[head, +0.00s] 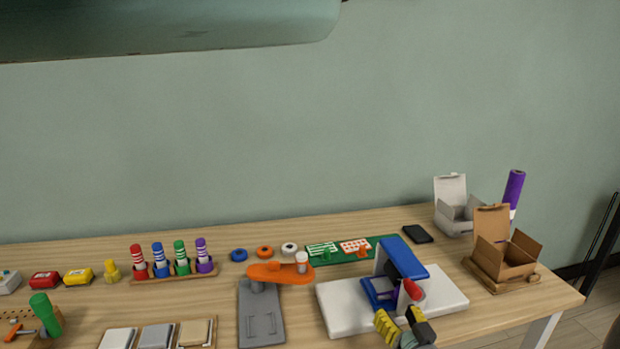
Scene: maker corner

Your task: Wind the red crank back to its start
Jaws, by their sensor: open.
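A blue machine (405,257) stands on a white base plate (340,307) at the right of the table. A red rounded part (412,289) shows at its front, probably the crank's handle; the rest of the crank and its angle are hard to make out. My gripper (399,318), with yellow and dark fingers, is open just in front of and below the red part. It holds nothing that I can see. I cannot tell whether a finger touches the red part. My gripper hides some of the machine's lower front.
An orange arm with a white knob (281,271) on a grey plate (260,320) stands left of the machine. Behind are a green board (378,245) and a black phone-like slab (417,234). An open cardboard box (507,258) stands at the right.

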